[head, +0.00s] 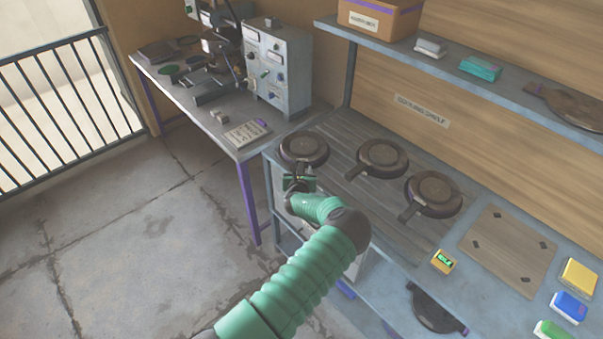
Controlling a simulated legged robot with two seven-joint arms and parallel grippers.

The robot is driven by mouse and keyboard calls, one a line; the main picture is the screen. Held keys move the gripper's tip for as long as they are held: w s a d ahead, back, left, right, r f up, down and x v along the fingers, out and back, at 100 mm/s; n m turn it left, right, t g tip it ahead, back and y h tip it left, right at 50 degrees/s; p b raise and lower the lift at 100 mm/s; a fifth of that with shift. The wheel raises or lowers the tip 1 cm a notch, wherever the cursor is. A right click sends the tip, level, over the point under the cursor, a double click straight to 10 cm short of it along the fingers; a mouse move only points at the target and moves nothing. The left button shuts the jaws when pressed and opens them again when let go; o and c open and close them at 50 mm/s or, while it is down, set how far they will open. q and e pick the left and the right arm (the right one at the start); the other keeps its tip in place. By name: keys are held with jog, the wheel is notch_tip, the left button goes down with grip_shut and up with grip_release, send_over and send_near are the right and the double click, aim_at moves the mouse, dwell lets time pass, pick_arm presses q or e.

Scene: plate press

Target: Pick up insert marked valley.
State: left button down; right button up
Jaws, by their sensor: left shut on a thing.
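Three dark round inserts with handles lie in a row on the slatted part of the bench: a left one (304,147), a middle one (382,157) and a right one (434,193). I cannot read a valley mark on any of them. My left gripper (298,179) is at the front edge of the bench, shut on the handle of the left insert, which appears to rest flat on the slats. The gripper and wrist partly hide that handle. My right gripper is not in view.
A shelf (480,88) above holds a box (378,18) and another dark insert (568,103). A side table (193,106) carries a grey control box (277,68). A square board (508,250), a small yellow device (443,261) and coloured blocks (569,307) occupy the right of the bench.

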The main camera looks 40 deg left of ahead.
pick_arm(q)
jog(key=shift+w, duration=0.2)
jog(key=c, duration=1)
grip_release()
jog(key=o, duration=0.3)
jog(key=shift+s, duration=0.1)
jog(key=b+v, duration=0.1)
jog(key=v, duration=1.6)
jog(key=shift+f+b, duration=0.1)
jog(key=shift+b, duration=0.25)
jog(key=shift+f, duration=0.1)
